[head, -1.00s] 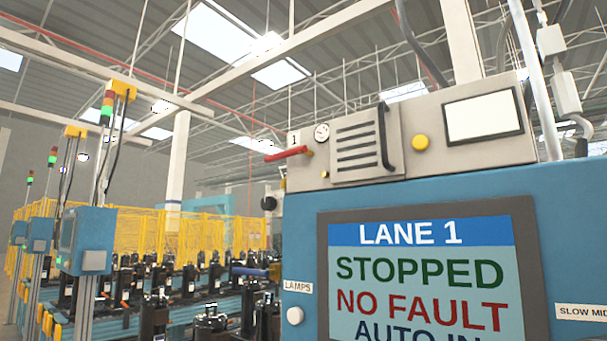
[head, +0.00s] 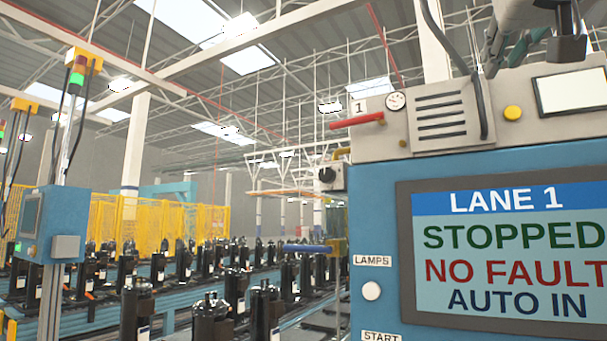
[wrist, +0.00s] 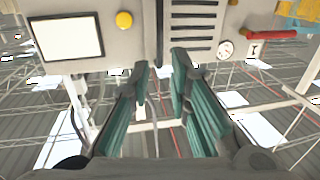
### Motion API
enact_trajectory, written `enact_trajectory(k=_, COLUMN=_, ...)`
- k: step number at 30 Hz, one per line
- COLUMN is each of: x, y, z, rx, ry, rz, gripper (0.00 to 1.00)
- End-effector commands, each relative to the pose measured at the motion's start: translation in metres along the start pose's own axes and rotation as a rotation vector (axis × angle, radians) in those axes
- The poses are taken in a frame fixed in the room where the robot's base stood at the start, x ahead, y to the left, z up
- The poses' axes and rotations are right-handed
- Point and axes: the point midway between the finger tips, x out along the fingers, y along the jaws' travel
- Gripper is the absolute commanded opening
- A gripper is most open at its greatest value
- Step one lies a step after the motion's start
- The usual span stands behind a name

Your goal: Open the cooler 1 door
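The cooler 1 door is a grey louvred panel (head: 440,115) on the grey cooler unit above the blue cabinet; it looks shut. A black vertical bar handle (head: 480,108) runs along its right edge. The wrist view shows the scene upside down, with the louvred door (wrist: 194,28) at the top and the handle (wrist: 160,35) left of it. My gripper (wrist: 160,75) is open and empty, its teal-padded fingers pointing toward the handle, which lines up with the gap between them. The fingers appear short of it. Part of my arm shows at the head view's top right.
A red lever (head: 357,120), a gauge (head: 396,101), a yellow button (head: 513,113) and a pale panel (head: 571,91) flank the door. Below is the lane 1 screen (head: 515,250). Conveyors of black compressors and a signal tower (head: 75,75) stand at left.

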Motion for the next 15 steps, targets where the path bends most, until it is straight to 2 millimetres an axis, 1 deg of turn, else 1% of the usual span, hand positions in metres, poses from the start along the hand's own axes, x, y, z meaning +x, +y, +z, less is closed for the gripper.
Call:
enact_trajectory(k=5, x=0.022, y=0.001, z=0.001, rx=0.000, ry=-0.006, rz=0.000, gripper=0.18)
enact_trajectory(k=15, x=0.087, y=0.001, z=0.001, rx=-0.001, ry=-0.006, rz=0.000, gripper=0.18)
